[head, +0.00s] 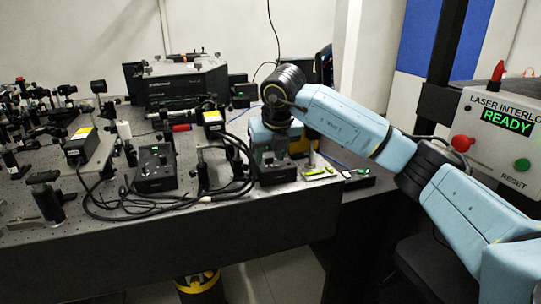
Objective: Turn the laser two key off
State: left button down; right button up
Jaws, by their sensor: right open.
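Two dark laser control boxes stand on the optical bench (120,235). One control box (155,170) with small knobs is left of centre. The other control box (277,174) is at the bench's right front corner. I cannot read which is laser two, and no key shows clearly. My right gripper (271,154) points down at the right-hand box, close over or in front of it. It is open; its fingers are small and dark against the box, and I cannot tell whether they touch a key. My left gripper is not in view.
A large dark spectrometer (182,82) stands behind. The interlock panel (503,125) at right reads READY. A small green-yellow item (320,173) lies right of the box.

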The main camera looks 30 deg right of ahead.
grip_shut()
dwell(0.3)
